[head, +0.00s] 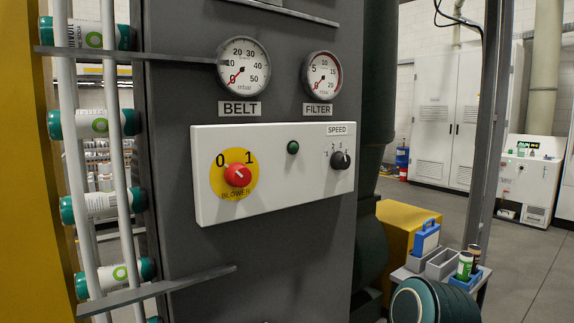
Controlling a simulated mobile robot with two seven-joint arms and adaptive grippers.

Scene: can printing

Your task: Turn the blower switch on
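The blower switch (238,175) is a red round knob on a yellow disc, marked 0 at upper left and 1 at upper right, with BLOWER written below. Its white pointer mark slants toward the upper left, on the 0 side. It sits at the left of a white control panel (292,201) on a dark grey cabinet. A dark green round lamp or button (293,147) is in the panel's middle and looks unlit. A black SPEED knob (340,160) is at the right. Neither of my grippers is in view.
BELT (243,66) and FILTER (321,76) gauges are above the panel, needles low. Cans (95,123) stack in a rail at left. A grey metal bar (160,290) juts below the panel. A small table with bins (442,264) stands at lower right. The space before the panel is clear.

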